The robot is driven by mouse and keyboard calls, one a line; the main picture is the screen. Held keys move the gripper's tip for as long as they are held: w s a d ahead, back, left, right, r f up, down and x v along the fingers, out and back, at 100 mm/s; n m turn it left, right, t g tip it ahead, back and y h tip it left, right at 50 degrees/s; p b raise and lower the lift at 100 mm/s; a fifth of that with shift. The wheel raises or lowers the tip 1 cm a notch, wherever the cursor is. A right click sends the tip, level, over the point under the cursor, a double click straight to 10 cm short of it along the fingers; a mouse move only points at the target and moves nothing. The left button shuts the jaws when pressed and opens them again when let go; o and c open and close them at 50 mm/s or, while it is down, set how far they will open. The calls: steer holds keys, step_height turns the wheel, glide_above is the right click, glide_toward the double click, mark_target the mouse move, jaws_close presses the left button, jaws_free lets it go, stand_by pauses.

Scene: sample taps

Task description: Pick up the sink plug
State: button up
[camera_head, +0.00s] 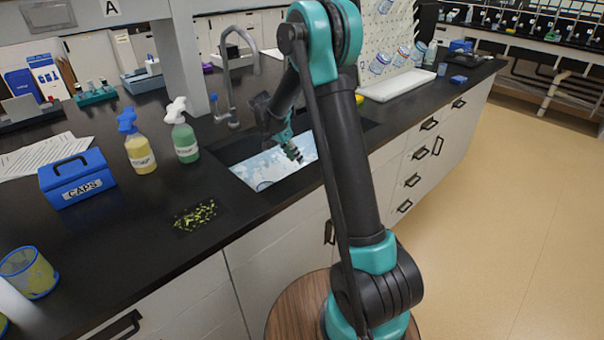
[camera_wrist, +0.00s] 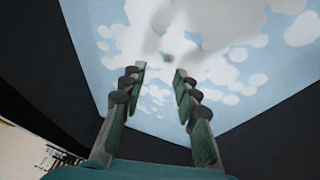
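The sink (camera_head: 300,150) is set into the black counter. Its inside looks light blue with white foam-like patches, also in the wrist view (camera_wrist: 85,40). My gripper (camera_head: 296,156) points down into the sink. In the wrist view, its two fingers (camera_wrist: 160,70) are apart with nothing between them. A small grey spot (camera_wrist: 166,57) lies just beyond the fingertips, amid a pale whitish area. I cannot tell whether it is the sink plug or the drain. A round outline (camera_head: 264,185) shows at the sink's near left corner. The plug is not clearly made out.
A curved tap (camera_head: 229,85) rises behind the sink. Spray bottles, one yellow (camera_head: 140,155) and one green (camera_head: 186,143), stand to its left, with a blue CAPS box (camera_head: 77,180) beyond. Yellow-green bits (camera_head: 195,214) lie near the counter's front. A white tray (camera_head: 397,85) is at right.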

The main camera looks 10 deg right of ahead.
steer(key=x, duration=0.5)
steer(key=shift+w+d+r, duration=0.1)
steer(key=shift+w+d, duration=0.1)
jaws_close()
